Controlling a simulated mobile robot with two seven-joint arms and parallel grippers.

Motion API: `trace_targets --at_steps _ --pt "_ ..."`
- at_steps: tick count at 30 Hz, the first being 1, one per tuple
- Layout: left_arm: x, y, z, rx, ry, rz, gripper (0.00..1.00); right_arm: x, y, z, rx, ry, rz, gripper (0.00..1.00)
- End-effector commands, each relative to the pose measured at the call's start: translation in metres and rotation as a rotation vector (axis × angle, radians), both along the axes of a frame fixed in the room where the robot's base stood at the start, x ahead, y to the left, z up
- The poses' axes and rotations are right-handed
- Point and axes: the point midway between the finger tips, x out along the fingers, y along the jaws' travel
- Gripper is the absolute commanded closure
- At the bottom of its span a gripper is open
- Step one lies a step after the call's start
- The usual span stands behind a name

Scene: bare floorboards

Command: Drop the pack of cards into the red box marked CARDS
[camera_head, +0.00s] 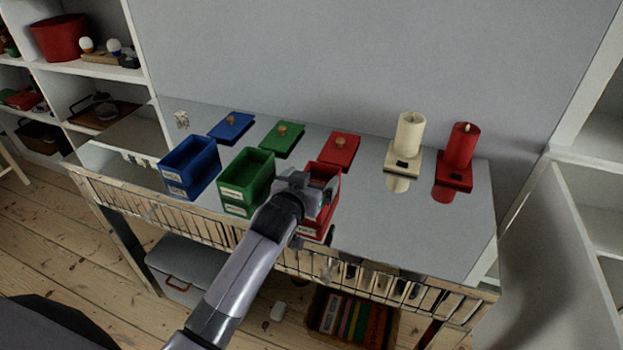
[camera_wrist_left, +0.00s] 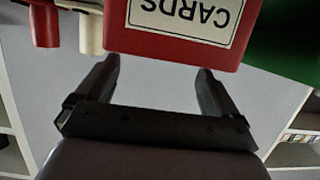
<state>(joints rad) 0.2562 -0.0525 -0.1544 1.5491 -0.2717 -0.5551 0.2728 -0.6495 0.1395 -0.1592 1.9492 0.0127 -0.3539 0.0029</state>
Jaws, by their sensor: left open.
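The red box (camera_head: 316,224) stands at the right end of a row of three on the reflective tabletop, partly hidden behind my left gripper (camera_head: 316,198). In the wrist view, the red box (camera_wrist_left: 175,48) shows its white CARDS label (camera_wrist_left: 188,15) upside down. There my left gripper (camera_wrist_left: 154,84) is open, with nothing seen between its fingers, and its fingertips point at the box's labelled face. I cannot see the pack of cards in either view. The inside of the red box is mostly hidden. My right gripper is not in view.
A green box (camera_head: 233,195) and a blue box (camera_head: 177,178) stand to the left. Blue (camera_head: 231,127), green (camera_head: 282,139) and red (camera_head: 341,150) lids lie behind. Cream (camera_head: 409,133) and red (camera_head: 462,146) candles stand at right. The tabletop's front right (camera_head: 410,225) is clear.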

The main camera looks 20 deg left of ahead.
Motion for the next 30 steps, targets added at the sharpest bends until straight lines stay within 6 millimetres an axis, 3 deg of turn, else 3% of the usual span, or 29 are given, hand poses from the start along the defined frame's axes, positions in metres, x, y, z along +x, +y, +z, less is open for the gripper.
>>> trace_targets --at_steps 15,30 --pt "-0.056 0.001 0.016 0.0 0.001 -0.001 0.05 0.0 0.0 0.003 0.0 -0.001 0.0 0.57" --pt "-0.063 0.001 0.019 0.001 0.0 0.0 0.05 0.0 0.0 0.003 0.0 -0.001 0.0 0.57"
